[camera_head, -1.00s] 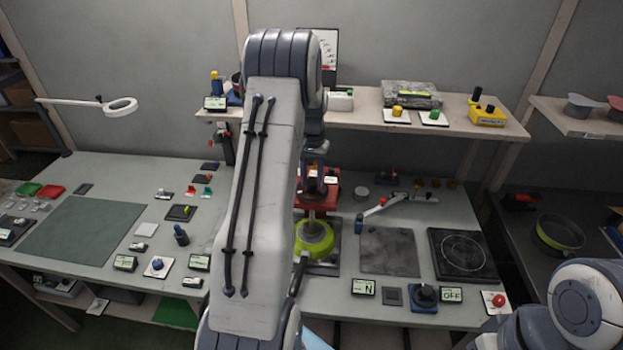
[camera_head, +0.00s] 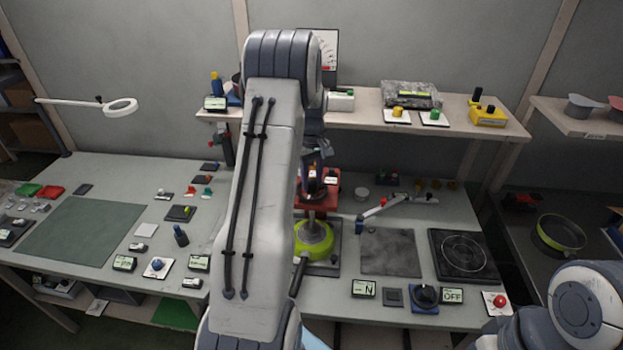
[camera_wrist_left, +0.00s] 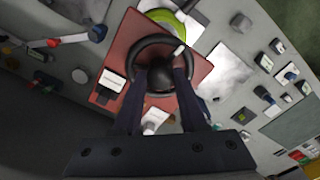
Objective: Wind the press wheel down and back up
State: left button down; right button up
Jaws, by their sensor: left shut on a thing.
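The press is a red block (camera_head: 331,198) on the bench behind my left forearm, with a grey post below it and a green pan (camera_head: 314,240) at its foot. Its black handwheel (camera_wrist_left: 160,40) shows as a ring with a round hub on the red top plate (camera_wrist_left: 117,62) in the wrist view. My left gripper (camera_wrist_left: 161,84) points down at the wheel, its dark fingers either side of the hub and shut on it. In the head view the left gripper (camera_head: 316,178) is partly hidden by my arm. My right gripper is out of view; only part of that arm shows, lower right.
A shelf (camera_head: 360,118) runs behind the press. A jointed blue and white arm (camera_head: 375,211), a grey plate (camera_head: 390,252) and a black hob (camera_head: 462,255) lie right of it. A green mat (camera_head: 80,235) and several small switches and displays lie left.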

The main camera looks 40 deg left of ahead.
aim_at(312, 182)
pick_arm(q)
jog(key=shift+s+n, duration=0.1)
jog(key=shift+n, duration=0.4)
jog(key=shift+c, duration=2.3)
grip_release()
jog(key=shift+r, duration=0.5)
notch_tip(312, 182, up, 10)
jog(key=b, duration=0.2)
jog(key=shift+f+b, duration=0.2)
jog(key=shift+b, duration=0.15)
